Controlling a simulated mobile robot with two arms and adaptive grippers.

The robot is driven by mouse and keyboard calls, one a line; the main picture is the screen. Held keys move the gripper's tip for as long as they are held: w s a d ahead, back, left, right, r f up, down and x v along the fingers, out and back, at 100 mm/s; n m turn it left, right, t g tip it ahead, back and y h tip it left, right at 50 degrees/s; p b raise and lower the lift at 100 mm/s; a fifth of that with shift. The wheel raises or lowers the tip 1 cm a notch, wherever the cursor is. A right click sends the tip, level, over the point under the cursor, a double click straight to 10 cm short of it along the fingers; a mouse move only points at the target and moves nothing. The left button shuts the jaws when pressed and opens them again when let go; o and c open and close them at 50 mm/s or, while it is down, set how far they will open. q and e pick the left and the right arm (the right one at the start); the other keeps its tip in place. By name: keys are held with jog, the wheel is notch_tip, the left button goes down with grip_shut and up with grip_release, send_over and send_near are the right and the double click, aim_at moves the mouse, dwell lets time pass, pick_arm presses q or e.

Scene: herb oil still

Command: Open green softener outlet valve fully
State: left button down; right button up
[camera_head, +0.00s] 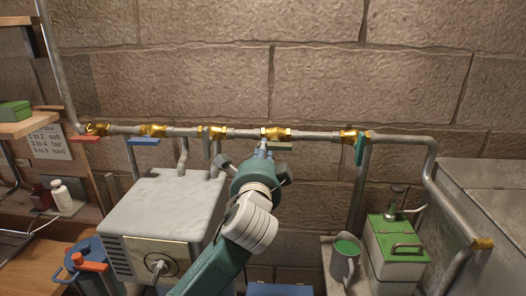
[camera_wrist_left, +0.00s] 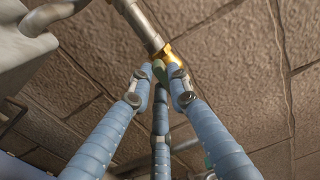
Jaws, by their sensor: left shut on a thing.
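A pale green lever handle (camera_head: 281,146) sits under a brass valve (camera_head: 275,132) in the middle of the grey wall pipe. The handle looks roughly in line with the pipe. My left gripper (camera_head: 264,148) is at this valve from below and in front, shut on the green handle. In the left wrist view the blue fingers (camera_wrist_left: 161,76) meet at the green handle (camera_wrist_left: 160,70), just below the brass valve body (camera_wrist_left: 170,55). The fingers hide part of the handle. A darker teal-green handle (camera_head: 360,149) hangs down from another brass valve (camera_head: 349,135) to the right.
A red handle (camera_head: 85,139) and a blue handle (camera_head: 143,142) sit on valves to the left along the pipe. A grey box unit (camera_head: 165,205) stands left of my arm. A green-topped container (camera_head: 398,238) and a metal jug (camera_head: 345,254) stand at the right.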

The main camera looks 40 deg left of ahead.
pick_arm(q)
jog(key=shift+f+n, duration=0.2)
jog(key=shift+n, duration=0.4)
jog(key=c, duration=1.6)
grip_release()
jog(key=v, duration=0.7)
jog(key=shift+s+d, duration=0.2)
